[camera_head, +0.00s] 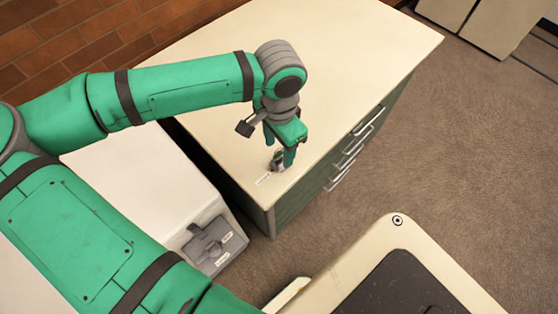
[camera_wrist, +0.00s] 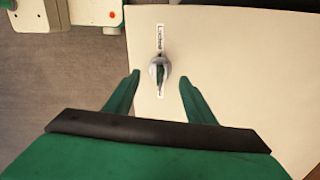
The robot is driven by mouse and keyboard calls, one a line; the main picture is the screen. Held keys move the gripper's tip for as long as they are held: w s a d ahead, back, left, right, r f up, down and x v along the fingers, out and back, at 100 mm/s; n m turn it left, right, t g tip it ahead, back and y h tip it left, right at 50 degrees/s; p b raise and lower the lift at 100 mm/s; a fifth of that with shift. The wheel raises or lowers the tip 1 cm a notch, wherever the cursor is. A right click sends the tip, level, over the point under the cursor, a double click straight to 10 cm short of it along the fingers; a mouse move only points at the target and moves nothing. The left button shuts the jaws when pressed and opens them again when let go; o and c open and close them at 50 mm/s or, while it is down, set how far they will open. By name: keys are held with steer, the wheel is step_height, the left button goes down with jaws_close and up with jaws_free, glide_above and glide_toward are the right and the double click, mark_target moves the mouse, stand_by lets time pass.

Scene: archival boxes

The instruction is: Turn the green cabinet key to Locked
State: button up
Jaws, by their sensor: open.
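The cabinet (camera_head: 330,60) has a cream top and green sides. Near its front left corner a round metal lock (camera_head: 277,163) stands up from the top. In the wrist view the lock (camera_wrist: 154,66) holds a narrow green key (camera_wrist: 160,76), lined up roughly with the label strip; which end points the way I cannot tell. A white label reading "Locked" (camera_wrist: 162,36) lies above the lock, and another label (camera_wrist: 160,95) below it is too small to read. My gripper (camera_wrist: 160,78) is open above the cabinet top, with one finger on each side of the lock, apart from it.
A white unit (camera_head: 140,185) with a grey latch panel (camera_head: 214,242) stands left of the cabinet. Drawer handles (camera_head: 352,150) stick out from the cabinet's right side. A cream-rimmed surface with a dark mat (camera_head: 405,285) is at the lower right. The rest of the cabinet top is clear.

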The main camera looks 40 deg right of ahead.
steer(key=shift+r, duration=3.6)
